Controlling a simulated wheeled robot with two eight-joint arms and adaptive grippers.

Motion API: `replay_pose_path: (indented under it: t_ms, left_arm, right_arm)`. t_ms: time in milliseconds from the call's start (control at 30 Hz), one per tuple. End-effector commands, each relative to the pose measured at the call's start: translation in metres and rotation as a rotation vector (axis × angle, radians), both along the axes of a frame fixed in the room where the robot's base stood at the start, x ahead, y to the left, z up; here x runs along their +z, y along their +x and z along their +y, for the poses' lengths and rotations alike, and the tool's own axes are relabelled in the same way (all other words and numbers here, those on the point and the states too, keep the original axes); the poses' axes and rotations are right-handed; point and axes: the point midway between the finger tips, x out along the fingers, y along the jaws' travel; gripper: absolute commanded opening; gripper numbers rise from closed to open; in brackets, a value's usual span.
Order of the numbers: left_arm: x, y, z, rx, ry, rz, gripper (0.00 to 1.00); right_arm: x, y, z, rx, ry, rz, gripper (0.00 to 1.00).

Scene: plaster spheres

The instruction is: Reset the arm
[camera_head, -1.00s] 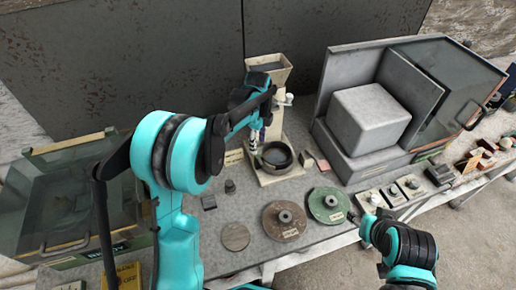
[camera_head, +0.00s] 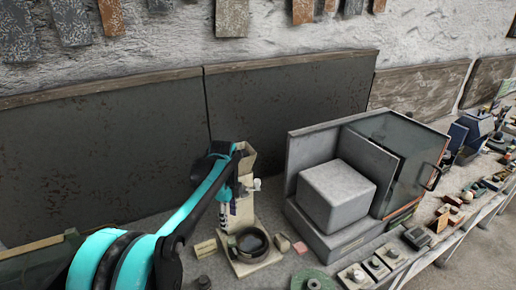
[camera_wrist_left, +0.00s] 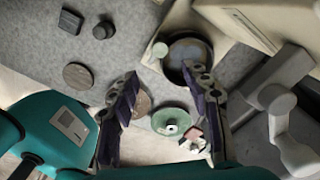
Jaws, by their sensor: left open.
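My left arm, teal and black, comes in from the left in the head view. Its gripper (camera_head: 226,203) hangs beside the cream stand (camera_head: 241,212), just above and left of the dark round bowl (camera_head: 249,243). In the left wrist view the two dark fingers (camera_wrist_left: 162,75) are spread apart with nothing between them. The dark bowl (camera_wrist_left: 188,55) shows beyond the right finger, and a green disc (camera_wrist_left: 171,122) shows between and below the fingers. My right gripper is in neither view.
A grey box housing with a pale block (camera_head: 337,193) and glass panel stands right of the stand. Small items (camera_head: 374,268) line the bench to its right. Dark panels (camera_head: 290,120) stand behind. A square block (camera_wrist_left: 70,21) and round pieces lie in the wrist view.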

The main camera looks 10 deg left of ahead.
Motion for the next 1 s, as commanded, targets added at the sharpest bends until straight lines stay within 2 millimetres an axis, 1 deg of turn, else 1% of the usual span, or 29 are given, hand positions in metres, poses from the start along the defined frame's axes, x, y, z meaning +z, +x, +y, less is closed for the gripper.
replay_pose_path:
  t_ms: [67, 167, 267, 400, 567, 767, 900, 1000]
  left_arm:
    - [0.002, -0.004, 0.000, 0.026, 0.000, -0.009, 0.48]
    - [0.007, -0.017, 0.001, 0.110, -0.003, -0.039, 0.48]
    - [0.014, -0.037, 0.001, 0.252, -0.012, -0.087, 0.48]
    - [0.020, -0.071, 0.002, 0.486, -0.043, -0.168, 0.48]
    - [0.019, -0.111, 0.003, 0.749, -0.102, -0.253, 0.48]
    - [0.005, -0.160, 0.004, 1.075, -0.211, -0.344, 0.48]
    - [-0.013, -0.193, 0.005, 1.297, -0.309, -0.394, 0.48]
    - [-0.028, -0.213, 0.005, 1.443, -0.386, -0.420, 0.48]
  right_arm:
    - [-0.002, 0.000, 0.000, 0.000, 0.000, 0.000, 0.49]
    - [-0.006, 0.000, 0.000, 0.000, 0.000, 0.000, 0.49]
    - [-0.011, 0.000, 0.000, 0.000, 0.000, 0.000, 0.49]
    - [-0.020, 0.000, 0.000, 0.000, 0.000, 0.000, 0.49]
    - [-0.029, 0.000, 0.000, 0.000, 0.000, 0.000, 0.49]
    - [-0.041, 0.000, 0.000, 0.000, 0.000, 0.000, 0.49]
    - [-0.048, 0.000, 0.000, 0.000, 0.000, 0.000, 0.49]
    - [-0.054, 0.000, 0.000, 0.000, 0.000, 0.000, 0.49]
